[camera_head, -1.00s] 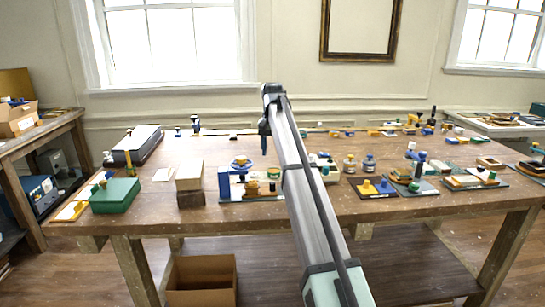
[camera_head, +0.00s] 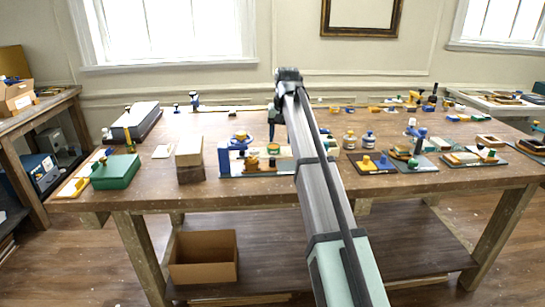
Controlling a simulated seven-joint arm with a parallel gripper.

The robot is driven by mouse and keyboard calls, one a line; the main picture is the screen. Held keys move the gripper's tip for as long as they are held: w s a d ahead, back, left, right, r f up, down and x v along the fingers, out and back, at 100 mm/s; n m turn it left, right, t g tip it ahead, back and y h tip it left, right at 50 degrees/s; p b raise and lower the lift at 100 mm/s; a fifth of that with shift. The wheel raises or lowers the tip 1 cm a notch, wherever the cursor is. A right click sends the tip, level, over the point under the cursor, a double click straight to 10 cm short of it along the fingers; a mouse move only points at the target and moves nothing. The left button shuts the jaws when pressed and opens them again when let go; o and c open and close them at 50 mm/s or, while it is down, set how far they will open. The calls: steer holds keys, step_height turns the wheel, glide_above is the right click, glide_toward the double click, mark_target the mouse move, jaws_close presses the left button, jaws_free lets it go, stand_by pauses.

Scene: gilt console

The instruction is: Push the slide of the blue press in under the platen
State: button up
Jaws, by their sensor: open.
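The blue press (camera_head: 224,160) stands near the front edge of the table, left of my arm. It has a blue round top piece (camera_head: 240,141) and a low base running to the right. Small yellow and dark green pieces (camera_head: 262,163) sit on or beside its base; at this size I cannot tell the slide from them. My gripper (camera_head: 272,132) hangs over the table, behind and to the right of the press in the picture. It is open, and no object shows in it. My arm covers the area just right of the press.
A beige-topped block (camera_head: 189,158) stands left of the press, and a green box (camera_head: 115,171) is farther left. Small bottles (camera_head: 349,140) and boards with coloured pieces (camera_head: 374,163) lie right of my arm. Bare table (camera_head: 340,190) shows along the front edge.

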mark_target(272, 158)
steer(key=w+f+n, duration=0.1)
steer(key=w+f, duration=0.1)
steer(key=f, duration=0.2)
steer(key=w+a+f+n+t, duration=0.1)
steer(key=w+f+n, duration=0.1)
steer(key=w+f, duration=0.1)
steer(key=w+a+f+n+t, duration=0.1)
steer(key=w+f, duration=0.1)
steer(key=f, duration=0.3)
steer(key=shift+w+f, duration=0.15)
stand_by(0.4)
jaws_close()
stand_by(0.4)
steer(key=shift+a, duration=0.1)
